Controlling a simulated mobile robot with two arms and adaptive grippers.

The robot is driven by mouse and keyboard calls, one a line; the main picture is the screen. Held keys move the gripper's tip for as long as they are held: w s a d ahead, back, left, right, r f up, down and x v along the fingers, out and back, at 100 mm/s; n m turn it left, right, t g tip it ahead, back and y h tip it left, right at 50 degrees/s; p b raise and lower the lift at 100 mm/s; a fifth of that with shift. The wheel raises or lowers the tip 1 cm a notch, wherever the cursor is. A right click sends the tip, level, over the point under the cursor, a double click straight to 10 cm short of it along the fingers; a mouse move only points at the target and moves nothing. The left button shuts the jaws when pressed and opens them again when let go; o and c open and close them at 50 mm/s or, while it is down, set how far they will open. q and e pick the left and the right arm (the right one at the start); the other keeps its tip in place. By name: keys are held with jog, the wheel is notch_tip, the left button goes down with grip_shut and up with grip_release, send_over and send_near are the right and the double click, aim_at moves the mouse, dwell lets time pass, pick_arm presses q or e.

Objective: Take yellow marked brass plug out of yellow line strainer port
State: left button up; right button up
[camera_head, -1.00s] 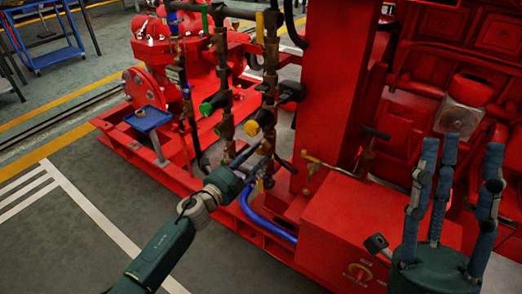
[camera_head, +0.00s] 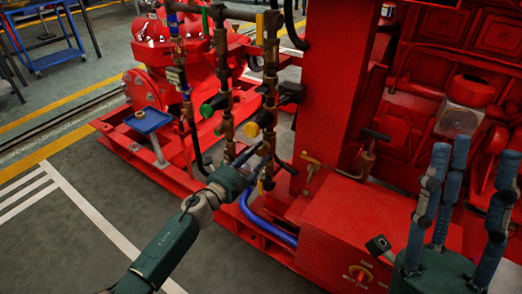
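The yellow-marked pipe line (camera_head: 269,85) runs down beside the red column, with a yellow tag near its top and a yellow knob (camera_head: 252,130) lower down. My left gripper (camera_head: 252,160) is at the lower brass fittings of this line, just below the yellow knob. Its fingers reach up among the fittings. The brass plug and strainer port cannot be made out clearly there, and I cannot tell whether the fingers are closed on anything. My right gripper (camera_head: 461,188) is at the lower right with its fingers pointing up, spread apart and empty.
A neighbouring pipe line with a green knob (camera_head: 207,110) stands close on the left. A small blue tray (camera_head: 149,121) on a post is further left. A blue hose (camera_head: 262,225) curves below my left gripper. A red box (camera_head: 338,222) stands between the arms.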

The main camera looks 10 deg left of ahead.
dwell(1.0)
pick_arm(q)
grip_shut()
